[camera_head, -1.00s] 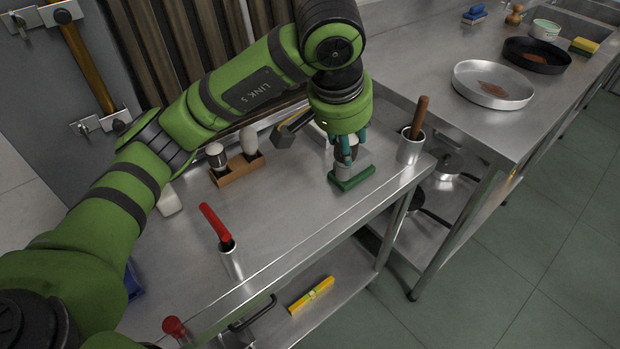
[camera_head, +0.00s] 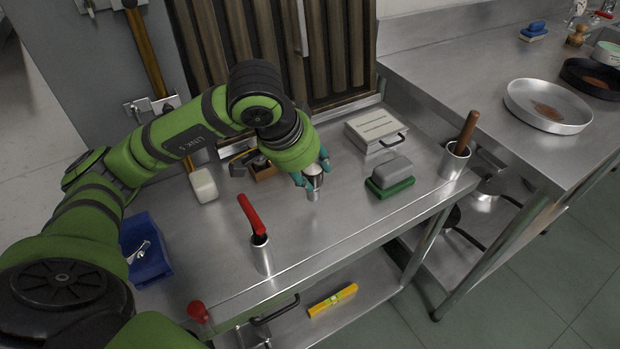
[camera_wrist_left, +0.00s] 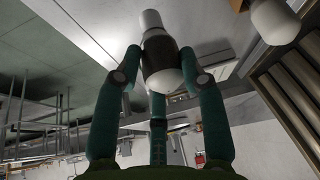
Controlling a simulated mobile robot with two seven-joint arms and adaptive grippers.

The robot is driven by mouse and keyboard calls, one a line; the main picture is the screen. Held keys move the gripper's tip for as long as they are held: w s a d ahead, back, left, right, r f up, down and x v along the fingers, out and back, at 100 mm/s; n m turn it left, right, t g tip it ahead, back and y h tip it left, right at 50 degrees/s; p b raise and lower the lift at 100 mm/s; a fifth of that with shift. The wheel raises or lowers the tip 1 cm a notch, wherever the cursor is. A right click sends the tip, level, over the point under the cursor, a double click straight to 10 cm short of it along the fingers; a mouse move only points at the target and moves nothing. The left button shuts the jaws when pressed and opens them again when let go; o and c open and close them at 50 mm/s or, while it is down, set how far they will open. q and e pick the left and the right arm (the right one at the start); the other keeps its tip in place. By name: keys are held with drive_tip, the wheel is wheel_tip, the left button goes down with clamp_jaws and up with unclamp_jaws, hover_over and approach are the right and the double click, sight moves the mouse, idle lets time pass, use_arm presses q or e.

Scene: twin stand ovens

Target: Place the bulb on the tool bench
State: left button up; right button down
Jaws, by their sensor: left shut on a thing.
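My left gripper (camera_head: 312,176) is shut on a bulb (camera_head: 314,183) over the middle of the steel tool bench (camera_head: 345,229). In the left wrist view the bulb (camera_wrist_left: 163,60) sits between the teal fingers of the gripper (camera_wrist_left: 158,85), with a white end, a dark middle and a narrow pale end pointing away from the palm. In the head view it hangs narrow end down, very close to the bench top; I cannot tell whether it touches.
A green-and-grey block (camera_head: 391,175) and a white case (camera_head: 376,130) are to the right. A cup with a red-handled tool (camera_head: 262,256) stands in front. A wooden holder (camera_head: 263,170), a hammer (camera_head: 203,186) and a blue bin (camera_head: 147,255) are left. Bare bench lies between.

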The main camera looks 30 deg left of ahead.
sight(306, 176)
use_arm(q)
drive_tip(key=shift+f, duration=1.6)
drive_tip(key=o, duration=1.2)
drive_tip(key=v, duration=1.2)
